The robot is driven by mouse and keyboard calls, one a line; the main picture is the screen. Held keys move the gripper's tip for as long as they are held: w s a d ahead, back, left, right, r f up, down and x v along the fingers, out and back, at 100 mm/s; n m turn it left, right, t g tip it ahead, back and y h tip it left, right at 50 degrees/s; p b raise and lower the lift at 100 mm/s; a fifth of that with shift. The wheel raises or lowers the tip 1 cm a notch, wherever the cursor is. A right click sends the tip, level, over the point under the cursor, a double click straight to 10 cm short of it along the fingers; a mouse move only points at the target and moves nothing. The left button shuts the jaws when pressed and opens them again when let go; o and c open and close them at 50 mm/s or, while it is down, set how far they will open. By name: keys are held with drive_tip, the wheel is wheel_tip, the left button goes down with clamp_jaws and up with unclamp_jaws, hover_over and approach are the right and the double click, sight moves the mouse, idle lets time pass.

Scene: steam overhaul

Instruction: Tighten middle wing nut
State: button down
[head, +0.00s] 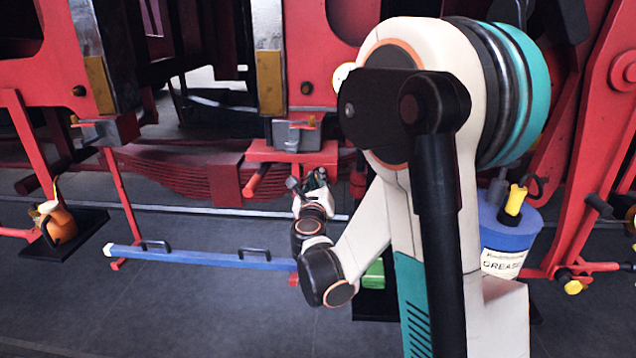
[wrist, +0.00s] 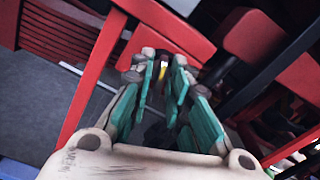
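My gripper (head: 316,178) is below the grey box on the red bracket at the middle of the red frame. In the wrist view its teal fingers (wrist: 165,62) stand apart with a gap between them. A small yellow and dark red piece (wrist: 163,72) shows in that gap; I cannot tell whether it is the middle wing nut or whether the fingers touch it. The grey box (head: 290,134) has a small orange-yellow fitting (head: 311,121) on top. A similar grey box (head: 112,131) is at the left. No wing nut is clearly recognisable.
A leaf spring (head: 180,178) lies behind. A blue bar (head: 205,259) with handles runs low in front. A blue grease container (head: 508,240) stands right of my arm. An orange oil can (head: 58,226) sits at the left. The dark floor at front left is clear.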

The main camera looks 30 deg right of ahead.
drive_tip(key=shift+m, duration=0.4)
drive_tip(key=m+b, duration=0.1)
drive_tip(key=m, duration=0.9)
drive_tip(key=m+b, duration=0.1)
drive_tip(key=m, duration=0.9)
drive_tip(key=shift+s+d+f, duration=0.15)
drive_tip(key=shift+d, duration=0.05)
idle(1.1)
drive_tip(key=c, duration=1.8)
unclamp_jaws()
drive_tip(key=shift+d, duration=0.15)
drive_tip(key=shift+o, duration=0.2)
drive_tip(key=shift+s, duration=0.1)
